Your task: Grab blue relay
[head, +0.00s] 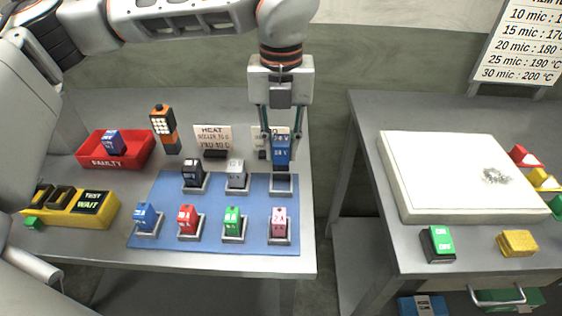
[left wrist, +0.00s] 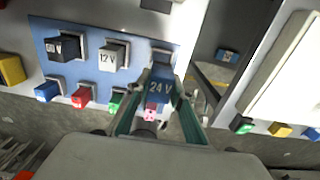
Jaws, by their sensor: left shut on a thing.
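My left gripper (head: 281,137) comes down from above and is shut on a blue relay (head: 281,154) marked 24 V. In the left wrist view the blue relay (left wrist: 160,90) sits between the two green fingers. Another blue relay (head: 147,216) stands in the front left socket of the board. My right gripper is not in view.
The blue board (head: 210,205) also holds black, white, red, green and pink relays. A red FAULTY bin (head: 90,160) with a blue-purple block, a yellow test box (head: 62,211) and an orange-black meter (head: 164,130) stand left. A gap separates the right table with a white slab (head: 440,160).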

